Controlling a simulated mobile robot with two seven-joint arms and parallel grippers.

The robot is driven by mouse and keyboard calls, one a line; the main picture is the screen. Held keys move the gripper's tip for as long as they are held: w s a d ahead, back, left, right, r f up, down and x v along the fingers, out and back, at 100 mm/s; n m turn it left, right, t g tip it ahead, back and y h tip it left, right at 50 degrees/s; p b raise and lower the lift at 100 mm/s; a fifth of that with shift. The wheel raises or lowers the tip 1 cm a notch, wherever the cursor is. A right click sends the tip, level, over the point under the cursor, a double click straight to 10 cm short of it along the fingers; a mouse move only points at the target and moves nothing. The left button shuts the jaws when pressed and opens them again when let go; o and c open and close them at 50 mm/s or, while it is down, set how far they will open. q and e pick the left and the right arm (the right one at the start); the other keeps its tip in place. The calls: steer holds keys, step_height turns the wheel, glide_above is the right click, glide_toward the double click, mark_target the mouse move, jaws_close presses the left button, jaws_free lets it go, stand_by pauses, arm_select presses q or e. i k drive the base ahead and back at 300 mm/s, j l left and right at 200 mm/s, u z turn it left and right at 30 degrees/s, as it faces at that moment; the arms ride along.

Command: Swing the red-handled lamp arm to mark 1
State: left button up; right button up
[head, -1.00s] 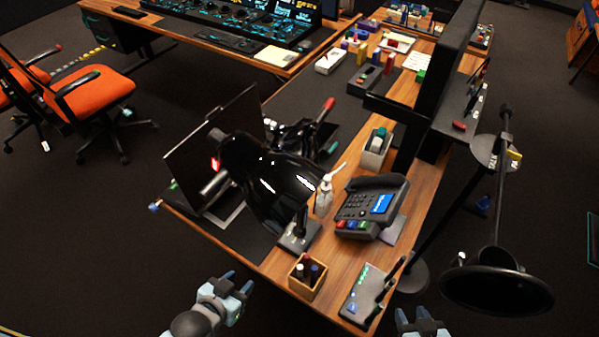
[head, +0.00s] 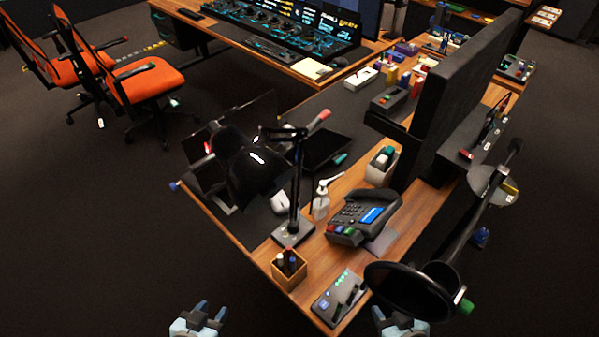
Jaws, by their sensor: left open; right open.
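A black desk lamp (head: 297,185) stands on the near part of the wooden desk. Its thin arm rises from a square base and bends left to a dark shade (head: 257,172). A red grip (head: 318,121) shows just right of the arm's elbow; whether it joins the arm is unclear. A smaller red spot (head: 208,147) shows left of the shade. I cannot make out mark 1. My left gripper (head: 211,309) is open and empty at the bottom edge, before the desk. My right gripper (head: 400,320) is open and empty, below the desk's near corner. Neither touches the lamp.
A black round-shaded stand lamp (head: 410,290) with a green handle (head: 465,305) is close above my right gripper.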

mark_target(302, 134)
steer(key=j+z, duration=0.75)
